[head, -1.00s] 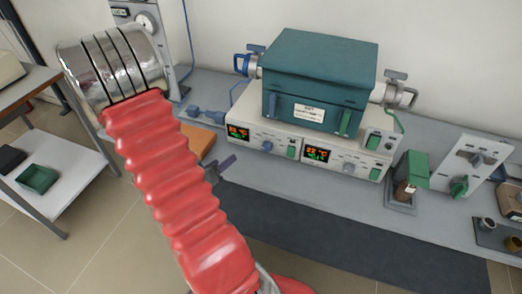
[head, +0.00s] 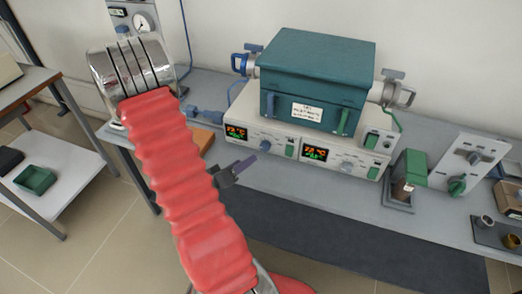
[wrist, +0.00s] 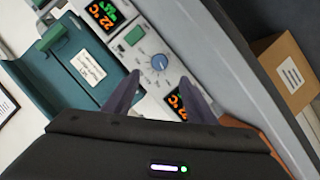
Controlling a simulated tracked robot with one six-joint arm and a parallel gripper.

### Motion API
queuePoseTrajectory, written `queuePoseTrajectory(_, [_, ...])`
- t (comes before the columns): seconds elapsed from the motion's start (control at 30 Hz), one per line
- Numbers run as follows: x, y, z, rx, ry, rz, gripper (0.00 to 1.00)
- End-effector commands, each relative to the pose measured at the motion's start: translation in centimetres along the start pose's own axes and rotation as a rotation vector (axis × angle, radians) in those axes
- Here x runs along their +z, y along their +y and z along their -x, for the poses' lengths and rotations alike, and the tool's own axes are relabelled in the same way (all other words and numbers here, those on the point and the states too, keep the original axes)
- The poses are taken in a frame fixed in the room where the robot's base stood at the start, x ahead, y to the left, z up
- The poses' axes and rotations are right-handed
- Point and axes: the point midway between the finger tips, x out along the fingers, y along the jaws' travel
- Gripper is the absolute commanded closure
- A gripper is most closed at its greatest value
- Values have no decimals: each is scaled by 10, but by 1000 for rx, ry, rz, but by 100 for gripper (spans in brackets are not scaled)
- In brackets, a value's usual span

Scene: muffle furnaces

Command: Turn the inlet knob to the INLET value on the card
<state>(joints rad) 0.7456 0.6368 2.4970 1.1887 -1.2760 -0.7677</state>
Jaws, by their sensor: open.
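A white card (head: 307,110) with small unreadable print is on the teal furnace front; it also shows in the wrist view (wrist: 87,66). I cannot tell which knob is the inlet knob. A blue knob (head: 265,143) is on the left control box, also in the wrist view (wrist: 159,62), and another (head: 348,167) is on the right one. A white panel (head: 480,150) at right carries a grey knob (head: 474,158) and a green knob (head: 457,185). My gripper (head: 240,167) is open and empty, in front of the left box; its fingertips (wrist: 160,95) straddle empty space.
The furnace (head: 318,68) stands on the two control boxes. A green-and-brown device (head: 408,175) and a dark tray with small cups (head: 497,236) are on the bench at right. A gauge panel (head: 143,22) is behind my arm. The wrist view shows a cardboard box (wrist: 287,75).

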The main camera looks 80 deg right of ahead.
Motion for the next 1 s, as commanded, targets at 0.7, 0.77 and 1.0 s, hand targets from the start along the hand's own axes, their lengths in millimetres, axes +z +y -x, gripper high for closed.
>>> queuePoseTrajectory(0.7, [1,0,-89,1,-2,-1,49])
queuePoseTrajectory(0.77, [0,1,-97,2,-2,-2,49])
queuePoseTrajectory(1.0, [0,0,-116,-1,0,-1,49])
